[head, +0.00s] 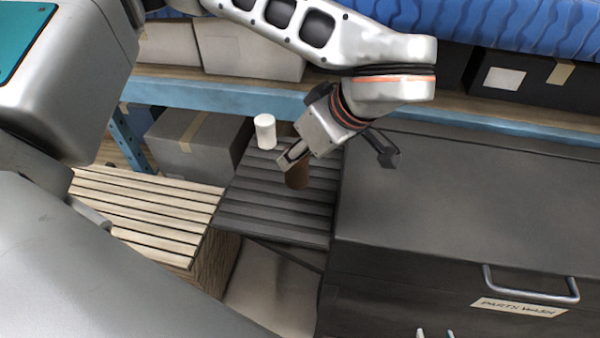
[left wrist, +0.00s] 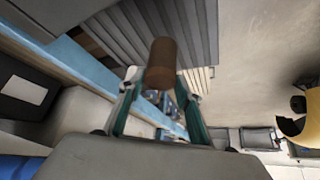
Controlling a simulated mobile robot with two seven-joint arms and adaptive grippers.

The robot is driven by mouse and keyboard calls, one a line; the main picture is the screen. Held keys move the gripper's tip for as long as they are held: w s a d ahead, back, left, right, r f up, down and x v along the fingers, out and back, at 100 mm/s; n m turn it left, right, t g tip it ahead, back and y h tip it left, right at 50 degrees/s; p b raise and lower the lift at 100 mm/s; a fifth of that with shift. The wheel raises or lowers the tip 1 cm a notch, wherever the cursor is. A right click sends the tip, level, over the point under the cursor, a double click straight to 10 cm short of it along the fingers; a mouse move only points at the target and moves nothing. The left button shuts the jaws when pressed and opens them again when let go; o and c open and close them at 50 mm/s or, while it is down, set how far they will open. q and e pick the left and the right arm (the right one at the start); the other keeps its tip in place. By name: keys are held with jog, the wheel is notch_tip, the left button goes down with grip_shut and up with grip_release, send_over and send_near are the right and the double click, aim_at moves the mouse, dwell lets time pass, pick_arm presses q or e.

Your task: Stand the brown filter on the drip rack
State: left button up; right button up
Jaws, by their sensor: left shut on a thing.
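The brown filter is a short brown cylinder (head: 298,178), upright over the dark grey slatted drip rack (head: 272,222). It also shows in the left wrist view (left wrist: 161,66), between the fingertips. My left gripper (head: 291,160) is shut on it, reaching down-left from above the dark cabinet, and hides its upper part in the head view. Whether the filter's base touches the slats I cannot tell. Two pale fingertips of my right gripper (head: 435,333) show apart at the bottom edge, with nothing seen between them; the rest is out of frame.
A white cylinder (head: 265,131) stands on the rack's back left, close to the filter. A pale wooden slatted rack (head: 150,205) lies to the left. The dark cabinet (head: 470,210) with a metal handle rises at right. A blue shelf beam (head: 220,92) runs behind; the rack's front is clear.

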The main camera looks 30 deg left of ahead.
aim_at(306, 171)
pick_arm(q)
jog(key=shift+f, duration=3.05)
jog(key=shift+f, duration=0.15)
jog(key=o, duration=1.1)
